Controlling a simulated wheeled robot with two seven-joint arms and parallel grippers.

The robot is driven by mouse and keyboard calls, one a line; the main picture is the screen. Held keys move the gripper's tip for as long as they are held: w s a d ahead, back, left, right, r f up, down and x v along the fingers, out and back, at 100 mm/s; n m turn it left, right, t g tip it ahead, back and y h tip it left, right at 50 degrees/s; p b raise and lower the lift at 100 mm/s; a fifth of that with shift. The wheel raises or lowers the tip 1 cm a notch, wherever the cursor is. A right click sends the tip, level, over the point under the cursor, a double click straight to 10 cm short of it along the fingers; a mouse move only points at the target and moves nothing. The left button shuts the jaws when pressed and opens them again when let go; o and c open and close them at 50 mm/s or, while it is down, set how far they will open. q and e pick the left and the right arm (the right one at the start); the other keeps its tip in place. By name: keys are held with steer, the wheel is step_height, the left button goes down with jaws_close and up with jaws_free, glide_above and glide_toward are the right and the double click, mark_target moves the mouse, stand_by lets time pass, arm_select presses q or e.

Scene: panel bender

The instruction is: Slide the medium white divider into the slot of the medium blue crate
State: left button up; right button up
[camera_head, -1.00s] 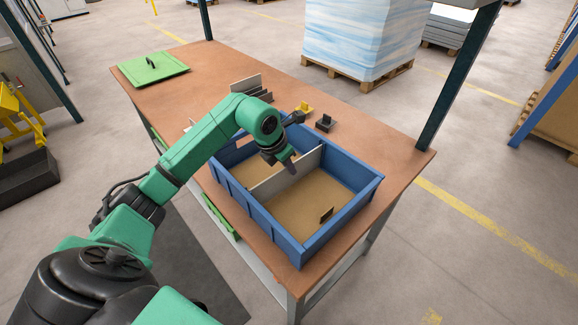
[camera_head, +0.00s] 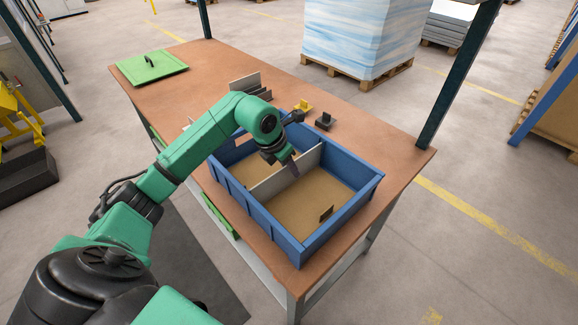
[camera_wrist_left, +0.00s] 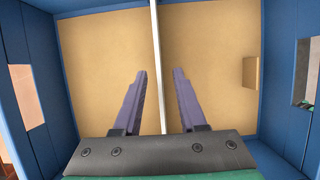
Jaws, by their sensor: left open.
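The blue crate (camera_head: 362,194) stands on the workbench, and its blue wall also shows in the left wrist view (camera_wrist_left: 283,60). The white divider (camera_head: 266,188) stands upright across the inside of the crate and parts its tan floor in two. In the left wrist view the divider (camera_wrist_left: 155,50) is a thin pale line seen from above. My left gripper (camera_head: 294,170) is over the crate at the divider. Its two fingers (camera_wrist_left: 160,72) are apart, one on each side of the divider, with gaps showing. The divider's seating in the slots is too small to tell. My right gripper is not in view.
A green lid with a handle (camera_head: 150,67) lies at the bench's far left. A grey rack with a panel (camera_head: 250,86), a yellow piece (camera_head: 303,106) and a dark block (camera_head: 325,122) stand behind the crate. The wooden bench top (camera_head: 200,75) is clear between lid and rack.

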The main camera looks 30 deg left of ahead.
arm_select(q)
steer(key=b+v, duration=0.1)
steer(key=v, duration=1.3)
steer(key=shift+r+b, duration=0.25)
steer(key=shift+b, duration=0.15)
